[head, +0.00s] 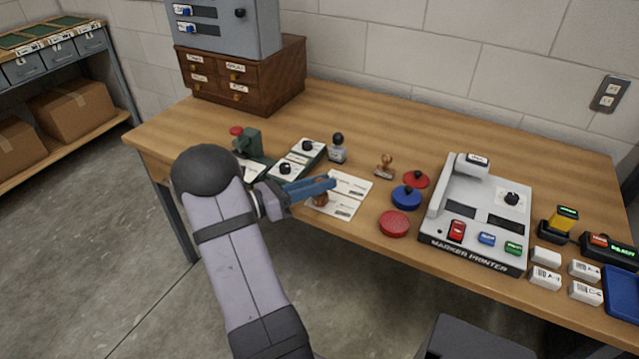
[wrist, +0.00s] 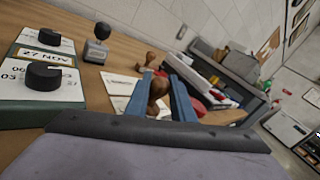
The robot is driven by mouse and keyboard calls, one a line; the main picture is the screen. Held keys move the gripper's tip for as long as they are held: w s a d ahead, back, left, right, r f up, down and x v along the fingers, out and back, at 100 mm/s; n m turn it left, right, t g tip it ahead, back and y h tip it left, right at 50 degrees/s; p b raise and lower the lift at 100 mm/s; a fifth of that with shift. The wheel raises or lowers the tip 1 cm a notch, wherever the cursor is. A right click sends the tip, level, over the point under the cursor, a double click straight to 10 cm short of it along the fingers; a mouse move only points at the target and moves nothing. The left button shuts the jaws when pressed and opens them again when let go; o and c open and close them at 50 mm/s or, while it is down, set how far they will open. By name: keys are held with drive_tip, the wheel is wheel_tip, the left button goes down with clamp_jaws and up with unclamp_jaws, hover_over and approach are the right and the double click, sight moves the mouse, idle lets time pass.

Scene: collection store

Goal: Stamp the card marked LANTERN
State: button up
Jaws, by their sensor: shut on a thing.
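My gripper (head: 328,188) is shut on a wooden-handled stamp (head: 320,199), whose brown knob shows between the blue fingers in the wrist view (wrist: 158,88). The stamp is over or on the nearer of two white cards (head: 343,210); I cannot tell whether its base touches it. The other card (head: 352,184) lies just behind. The print on both cards is too small to read, so I cannot tell which is LANTERN. A second wooden stamp (head: 385,166) stands to the right. Round pads, red (head: 416,179), blue (head: 405,198) and red (head: 393,224), sit right of the cards.
A black-handled stamp (head: 338,150) and a dial device (head: 298,160) reading 27 NOV stand behind and left. A green press (head: 247,142) is farther left. A marker printer (head: 478,215) fills the right. Bare tabletop lies behind the second wooden stamp.

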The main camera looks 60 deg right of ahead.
drive_tip(key=shift+f+b, duration=0.55)
drive_tip(key=shift+b, duration=0.05)
idle(1.0)
drive_tip(key=shift+r, duration=0.1)
drive_tip(key=shift+r+p, duration=1.05)
drive_tip(key=shift+r, duration=2.4)
